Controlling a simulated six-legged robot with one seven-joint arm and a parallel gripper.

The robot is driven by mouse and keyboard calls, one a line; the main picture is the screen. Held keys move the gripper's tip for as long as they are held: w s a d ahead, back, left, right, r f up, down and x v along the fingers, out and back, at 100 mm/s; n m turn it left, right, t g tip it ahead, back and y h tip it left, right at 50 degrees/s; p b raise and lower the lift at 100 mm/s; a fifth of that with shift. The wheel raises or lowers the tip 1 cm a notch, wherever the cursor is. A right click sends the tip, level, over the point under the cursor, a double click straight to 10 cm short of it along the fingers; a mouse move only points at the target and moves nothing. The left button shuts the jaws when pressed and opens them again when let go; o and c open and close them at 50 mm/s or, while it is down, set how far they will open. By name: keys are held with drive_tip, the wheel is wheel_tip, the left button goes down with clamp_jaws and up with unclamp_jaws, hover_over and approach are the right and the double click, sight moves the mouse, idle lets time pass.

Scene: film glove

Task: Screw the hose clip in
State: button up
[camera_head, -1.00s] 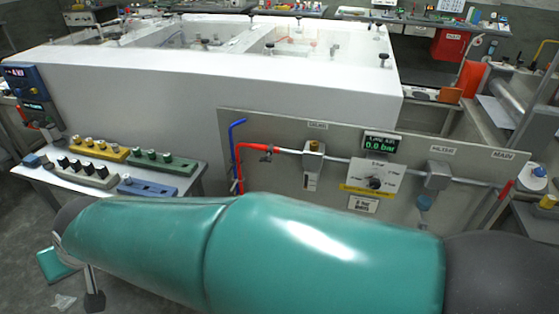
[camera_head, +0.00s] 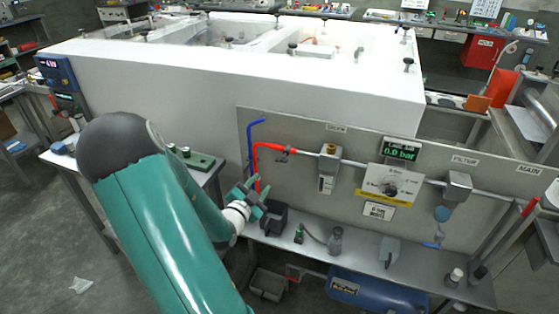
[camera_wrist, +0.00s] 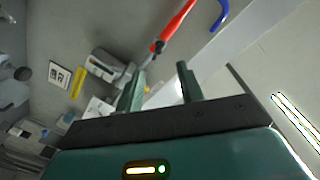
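The red hose (camera_head: 258,165) rises in front of the grey panel and bends right onto a metal pipe. A small dark and red fitting, which looks like the hose clip (camera_head: 282,157), sits at its upper right end; its screw is too small to make out. In the wrist view the red hose (camera_wrist: 176,25) and the clip (camera_wrist: 157,47) lie beyond the fingertips. My gripper (camera_head: 257,193) is in front of the panel, below and left of the clip. In the wrist view my gripper (camera_wrist: 163,72) is open, with nothing held between its fingers.
A blue hose (camera_head: 250,140) stands left of the red one. A shelf below holds a black bin (camera_head: 275,219) and small parts. A blue tank (camera_head: 372,291) lies underneath.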

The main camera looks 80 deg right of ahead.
sight(281, 161)
drive_tip(key=shift+g, duration=0.3)
drive_tip(key=s+d, duration=0.1)
drive_tip(key=d, duration=0.3)
drive_tip(key=s+d, duration=0.1)
drive_tip(key=d, duration=0.4)
drive_tip(key=s+d, duration=0.1)
drive_tip(key=d, duration=0.3)
drive_tip(key=shift+s+d+r, duration=0.1)
drive_tip(key=shift+s+d, duration=0.25)
drive_tip(key=shift+d, duration=0.05)
